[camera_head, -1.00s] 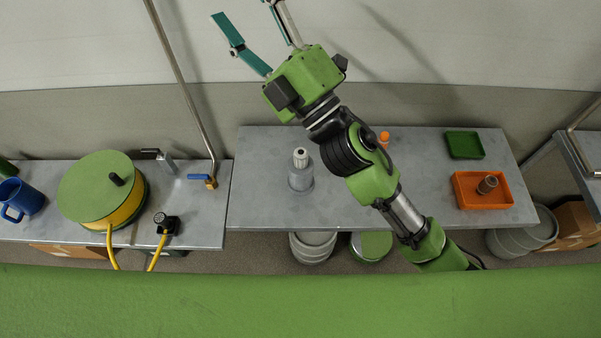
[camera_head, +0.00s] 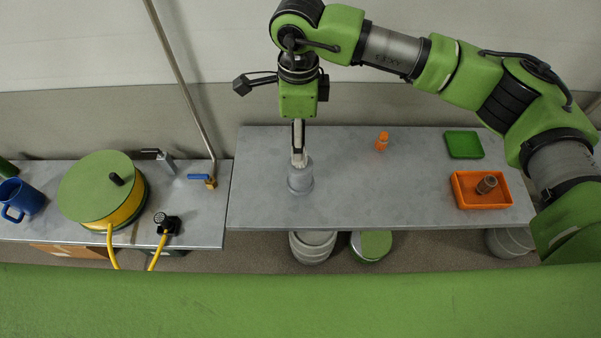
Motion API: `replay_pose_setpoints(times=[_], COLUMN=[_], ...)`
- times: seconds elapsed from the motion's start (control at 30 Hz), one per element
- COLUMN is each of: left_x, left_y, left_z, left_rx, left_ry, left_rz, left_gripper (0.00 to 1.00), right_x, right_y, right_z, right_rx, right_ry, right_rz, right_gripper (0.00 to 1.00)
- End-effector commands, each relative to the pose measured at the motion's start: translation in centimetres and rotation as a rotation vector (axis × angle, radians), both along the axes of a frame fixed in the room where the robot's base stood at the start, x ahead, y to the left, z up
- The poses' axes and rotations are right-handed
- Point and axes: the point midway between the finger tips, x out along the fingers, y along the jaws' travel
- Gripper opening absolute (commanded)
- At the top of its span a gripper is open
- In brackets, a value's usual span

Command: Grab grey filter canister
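The grey filter canister (camera_head: 300,180) stands upright on the metal table, left of its middle. My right gripper (camera_head: 298,158) points down at it from behind and above, with its fingers at the canister's narrow top. The fingers overlap the top in the picture and are seen edge-on, so I cannot tell whether they are closed on it or only around it. The pale ribbed top is mostly hidden. My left gripper is not in view.
The metal table (camera_head: 400,205) also holds an orange bottle (camera_head: 382,141), a green tray (camera_head: 463,145) and an orange tray (camera_head: 466,201) with a brown cylinder (camera_head: 487,185). A hose reel (camera_head: 95,187) and blue mug (camera_head: 20,199) stand on the left bench. The table's middle is clear.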

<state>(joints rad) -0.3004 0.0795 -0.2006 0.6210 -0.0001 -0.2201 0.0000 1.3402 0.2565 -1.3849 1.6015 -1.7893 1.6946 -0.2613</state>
Motion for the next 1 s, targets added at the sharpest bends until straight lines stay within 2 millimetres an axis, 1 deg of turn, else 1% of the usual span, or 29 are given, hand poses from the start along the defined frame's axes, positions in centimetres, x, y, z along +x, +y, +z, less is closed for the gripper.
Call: replay_pose_setpoints(times=[0.07,0.3,0.4,0.5,0.57,0.67,0.83,0.9,1.0], left_x=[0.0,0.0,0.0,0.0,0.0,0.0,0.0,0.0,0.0], left_y=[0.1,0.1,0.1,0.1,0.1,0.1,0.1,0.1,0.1], left_z=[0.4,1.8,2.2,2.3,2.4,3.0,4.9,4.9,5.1], left_rx=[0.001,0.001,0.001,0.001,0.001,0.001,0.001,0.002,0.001], left_ry=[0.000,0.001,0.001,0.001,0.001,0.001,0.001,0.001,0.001], left_rz=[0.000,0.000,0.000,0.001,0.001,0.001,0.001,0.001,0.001], left_gripper=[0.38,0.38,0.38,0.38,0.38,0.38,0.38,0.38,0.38], right_x=[0.1,-0.1,-0.1,-0.1,-0.1,-0.2,-0.8,-0.7,-0.7], right_y=[-0.4,-0.3,-0.3,-0.2,-0.2,-0.3,-0.5,-0.4,-0.4], right_z=[-0.8,-5.4,-7.0,-7.9,-8.3,-8.8,-11.1,-12.3,-13.2], right_rx=[-0.014,-0.011,-0.010,-0.009,-0.008,-0.008,-0.008,-0.007,-0.008], right_ry=[-0.001,0.003,0.002,0.000,0.000,0.002,0.004,0.002,0.002], right_rz=[-0.002,-0.001,-0.002,-0.001,-0.001,0.000,-0.001,-0.001,0.000], right_gripper=[0.59,0.59,0.59,0.59,0.59,0.59,0.59,0.59,0.59])
